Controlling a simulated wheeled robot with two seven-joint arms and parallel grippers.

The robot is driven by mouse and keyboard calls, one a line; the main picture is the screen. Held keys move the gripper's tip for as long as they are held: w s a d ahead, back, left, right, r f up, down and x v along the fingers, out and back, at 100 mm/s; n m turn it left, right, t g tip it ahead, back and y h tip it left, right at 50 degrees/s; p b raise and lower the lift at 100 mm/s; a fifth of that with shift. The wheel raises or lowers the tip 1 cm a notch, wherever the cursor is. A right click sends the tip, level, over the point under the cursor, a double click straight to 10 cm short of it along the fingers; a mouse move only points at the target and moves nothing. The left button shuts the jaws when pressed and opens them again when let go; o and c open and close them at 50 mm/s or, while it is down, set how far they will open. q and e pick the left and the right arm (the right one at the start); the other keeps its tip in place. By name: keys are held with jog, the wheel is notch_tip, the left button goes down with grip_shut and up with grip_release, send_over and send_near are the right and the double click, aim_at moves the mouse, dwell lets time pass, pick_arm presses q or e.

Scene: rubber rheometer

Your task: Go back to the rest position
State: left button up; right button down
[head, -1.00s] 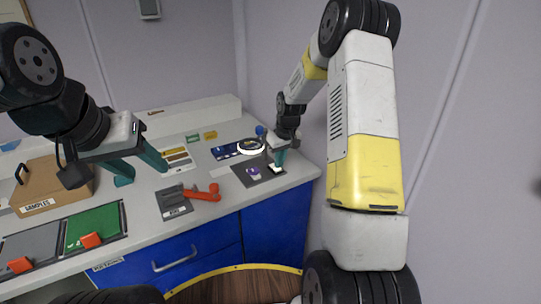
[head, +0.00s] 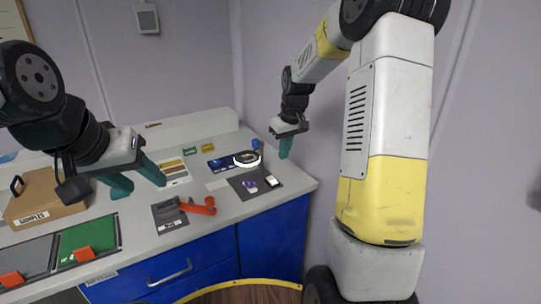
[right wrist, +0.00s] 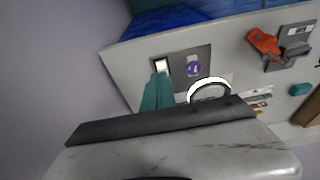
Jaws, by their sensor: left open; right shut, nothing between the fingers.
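My left gripper (head: 140,181) is open and empty, with teal fingers spread, above the bench near the cardboard box. My right gripper (head: 285,150) is shut and empty, raised above the right end of the bench. In the right wrist view its teal fingers (right wrist: 157,92) are together, and the white piece on the dark mat shows just past their tips. The grey bench (head: 215,222) stands below both grippers.
A dark mat (head: 262,193) holds a purple item (head: 250,186) and a white piece (head: 271,181). A white ring (head: 247,159), a red-handled tool (head: 199,207), a box (head: 44,203) and a green mat (head: 90,240) are on the bench. A wall is at right.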

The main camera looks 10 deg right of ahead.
jog(key=shift+s+d+r, duration=0.1)
jog(key=shift+s+r, duration=0.15)
jog(key=shift+r, duration=0.25)
